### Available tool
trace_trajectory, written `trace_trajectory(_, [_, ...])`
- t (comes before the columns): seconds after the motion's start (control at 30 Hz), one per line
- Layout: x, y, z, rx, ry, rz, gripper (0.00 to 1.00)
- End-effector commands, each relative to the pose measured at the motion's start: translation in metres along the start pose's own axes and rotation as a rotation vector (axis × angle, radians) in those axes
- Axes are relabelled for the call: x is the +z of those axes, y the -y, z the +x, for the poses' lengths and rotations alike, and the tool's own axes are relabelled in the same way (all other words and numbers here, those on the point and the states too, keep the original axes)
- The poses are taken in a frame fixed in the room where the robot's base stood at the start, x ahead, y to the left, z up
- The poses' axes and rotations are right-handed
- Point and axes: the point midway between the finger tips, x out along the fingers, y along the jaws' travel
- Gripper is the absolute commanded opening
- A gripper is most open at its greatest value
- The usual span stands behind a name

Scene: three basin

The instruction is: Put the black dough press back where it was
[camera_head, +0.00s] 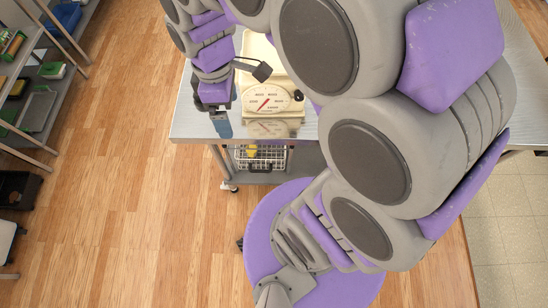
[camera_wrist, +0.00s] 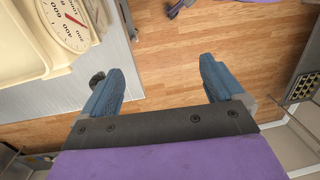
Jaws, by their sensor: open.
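My gripper (camera_wrist: 162,68) is open, with its two blue fingers apart and nothing between them in the wrist view. In the head view the gripper (camera_head: 222,125) points down at the left front part of the metal table (camera_head: 190,125). A small dark rounded object (camera_wrist: 97,80) shows partly behind the left finger in the wrist view. It may be the black dough press, but I cannot tell, nor whether the finger touches it. A small black knob-like thing (camera_head: 298,95) shows beside the scale in the head view; I cannot tell what it belongs to.
A cream dial scale (camera_head: 265,103) stands on the table just right of my gripper; it also shows in the wrist view (camera_wrist: 72,24). A wire basket (camera_head: 262,158) sits on the lower shelf. Shelving (camera_head: 40,90) stands far left. The wooden floor between is clear.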

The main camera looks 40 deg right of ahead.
Motion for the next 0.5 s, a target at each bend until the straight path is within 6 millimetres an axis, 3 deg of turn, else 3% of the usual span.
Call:
trace_trajectory(0.1, [0.032, 0.038, 0.001, -0.005, 0.017, 0.270, 0.95])
trace_trajectory(0.3, [0.075, 0.089, 0.012, -0.012, 0.042, 0.691, 0.95])
trace_trajectory(0.5, [0.096, 0.115, 0.021, -0.016, 0.058, 0.919, 0.95])
